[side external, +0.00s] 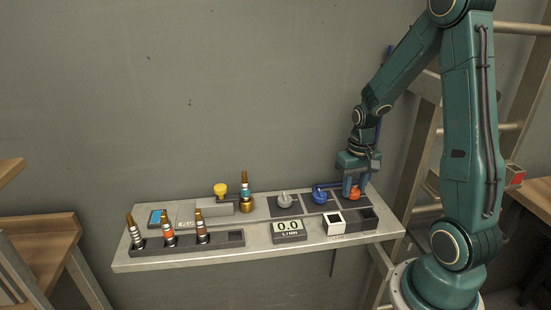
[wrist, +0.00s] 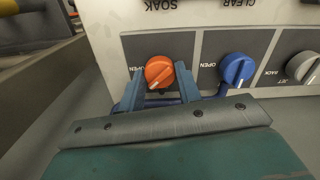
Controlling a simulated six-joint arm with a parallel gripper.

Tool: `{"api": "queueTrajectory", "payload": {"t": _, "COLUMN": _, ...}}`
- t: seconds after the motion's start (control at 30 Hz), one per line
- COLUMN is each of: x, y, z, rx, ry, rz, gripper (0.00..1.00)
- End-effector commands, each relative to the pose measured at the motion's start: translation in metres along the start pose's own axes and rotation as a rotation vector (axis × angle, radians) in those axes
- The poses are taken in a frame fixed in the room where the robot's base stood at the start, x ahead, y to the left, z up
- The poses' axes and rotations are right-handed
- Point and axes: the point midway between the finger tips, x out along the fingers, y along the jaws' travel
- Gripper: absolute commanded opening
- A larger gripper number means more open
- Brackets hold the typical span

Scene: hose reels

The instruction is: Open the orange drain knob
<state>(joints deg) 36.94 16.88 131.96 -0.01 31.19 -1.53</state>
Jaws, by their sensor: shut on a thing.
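The orange drain knob (wrist: 159,72) sits on a dark panel plate, with a white pointer line on its face and the word OPEN beside it. In the side external view the orange knob (side external: 355,192) shows at the right end of the bench's knob row, partly covered by my gripper. My gripper (wrist: 160,84) points down at it, with one blue-green finger on each side, and is shut on the knob. In the side external view my gripper (side external: 354,188) hangs over the bench's right end. The pointer line slants toward the lower left in the wrist view.
A blue knob (wrist: 237,70) and a grey knob (wrist: 302,67) stand beside the orange one. A ladder-like frame stands at right.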

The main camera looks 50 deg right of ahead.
Motion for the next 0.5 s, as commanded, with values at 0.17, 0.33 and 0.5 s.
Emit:
{"api": "queueTrajectory", "payload": {"t": 0.17, "x": -0.0008, "y": 0.0000, "z": -0.0004, "rx": 0.166, "ry": 0.001, "rz": 0.000, "gripper": 0.11}}
{"api": "queueTrajectory", "payload": {"t": 0.33, "x": -0.0009, "y": 0.0000, "z": -0.0005, "rx": 0.328, "ry": 0.002, "rz": 0.000, "gripper": 0.11}}
{"api": "queueTrajectory", "payload": {"t": 0.5, "x": -0.0009, "y": 0.0000, "z": -0.0005, "rx": 0.484, "ry": 0.002, "rz": 0.000, "gripper": 0.11}}
